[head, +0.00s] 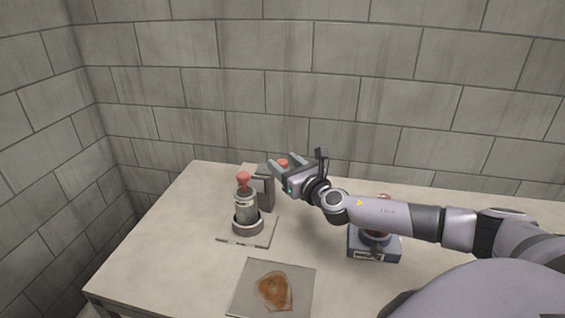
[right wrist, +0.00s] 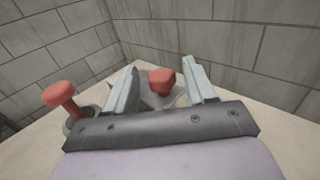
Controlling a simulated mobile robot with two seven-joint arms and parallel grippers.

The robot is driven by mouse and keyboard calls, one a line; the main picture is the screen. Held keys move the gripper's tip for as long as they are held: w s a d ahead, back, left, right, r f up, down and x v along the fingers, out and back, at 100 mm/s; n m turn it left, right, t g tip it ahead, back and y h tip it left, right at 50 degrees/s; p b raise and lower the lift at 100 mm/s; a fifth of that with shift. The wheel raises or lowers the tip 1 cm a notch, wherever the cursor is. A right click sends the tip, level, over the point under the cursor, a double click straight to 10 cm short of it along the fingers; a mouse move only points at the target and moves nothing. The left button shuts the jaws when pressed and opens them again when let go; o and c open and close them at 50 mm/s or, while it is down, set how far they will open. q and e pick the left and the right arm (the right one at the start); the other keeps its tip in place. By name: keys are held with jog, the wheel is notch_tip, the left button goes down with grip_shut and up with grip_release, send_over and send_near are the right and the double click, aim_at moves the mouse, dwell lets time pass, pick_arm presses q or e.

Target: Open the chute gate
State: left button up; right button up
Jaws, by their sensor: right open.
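My right gripper (head: 275,168) is open above the table, at the top of a grey upright housing (head: 266,193). A red knob (head: 283,163) shows at its fingers. In the right wrist view this red knob (right wrist: 162,80) stands between the two spread fingers, with gaps at both sides. A mesh tube (head: 245,207) with another red knob (head: 243,177) on top stands upright in a round collar, left of the gripper. That second knob also shows at the left in the right wrist view (right wrist: 60,93). I cannot tell which part is the chute gate. My left gripper is out of view.
The tube stands on a flat plate (head: 233,241) on the pale table (head: 170,230). A square mat (head: 242,292) with a brown patch lies in front. A blue-grey box (head: 375,255) sits under my right arm. The table's left side is clear; block walls stand behind.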

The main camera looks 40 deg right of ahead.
aim_at(285, 165)
jog(key=shift+s+a, duration=0.2)
jog(key=shift+s, duration=2.6)
